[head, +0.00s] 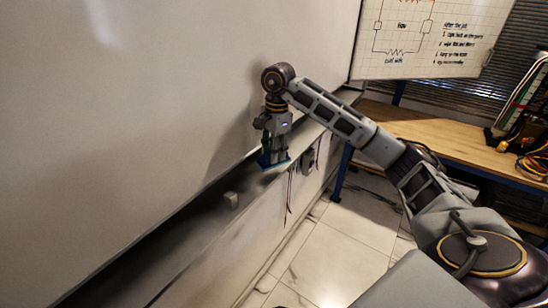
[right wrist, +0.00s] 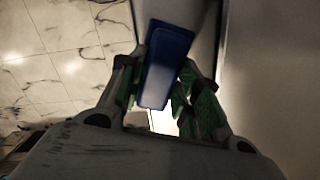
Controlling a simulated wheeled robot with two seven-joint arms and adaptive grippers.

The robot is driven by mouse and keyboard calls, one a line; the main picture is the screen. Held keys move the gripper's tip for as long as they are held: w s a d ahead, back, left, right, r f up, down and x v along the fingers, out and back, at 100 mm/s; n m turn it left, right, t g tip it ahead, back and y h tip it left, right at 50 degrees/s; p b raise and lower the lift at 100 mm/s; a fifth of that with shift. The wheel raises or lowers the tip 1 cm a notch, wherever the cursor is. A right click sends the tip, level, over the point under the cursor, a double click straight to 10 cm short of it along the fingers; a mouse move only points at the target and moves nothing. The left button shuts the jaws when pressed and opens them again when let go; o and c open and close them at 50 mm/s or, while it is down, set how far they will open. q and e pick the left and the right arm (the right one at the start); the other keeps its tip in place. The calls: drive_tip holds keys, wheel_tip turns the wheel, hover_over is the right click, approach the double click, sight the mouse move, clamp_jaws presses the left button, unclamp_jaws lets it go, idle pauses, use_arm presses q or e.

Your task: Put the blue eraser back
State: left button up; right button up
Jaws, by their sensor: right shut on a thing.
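My right gripper (head: 273,158) is shut on the blue eraser (head: 264,158), low against the whiteboard (head: 150,90) and at the level of the ledge below it. In the right wrist view the blue eraser (right wrist: 167,55) lies between the green-sided fingers of my right gripper (right wrist: 165,85); a pale patch shows on its near end. In the head view most of the eraser is hidden by the fingers. Whether it touches the ledge (head: 175,245) cannot be told. My left gripper is not in view.
Thin red and dark wires (head: 290,190) hang below the ledge. A wooden table (head: 440,140) with cables (head: 535,155) stands at the right. A paper chart (head: 430,38) hangs behind. The tiled floor (head: 340,250) is clear.

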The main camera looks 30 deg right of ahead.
drive_tip(key=shift+f, duration=1.3)
drive_tip(key=o, duration=1.2)
drive_tip(key=shift+r, duration=0.1)
drive_tip(key=shift+d+r, duration=0.15)
drive_tip(key=shift+r, duration=2.05)
drive_tip(key=shift+d+r+p, duration=0.15)
drive_tip(key=shift+r+p, duration=0.05)
drive_tip(key=shift+r, duration=1.65)
drive_tip(key=shift+d+r+p, duration=0.15)
drive_tip(key=shift+r+p, duration=0.05)
drive_tip(key=shift+r, duration=1.65)
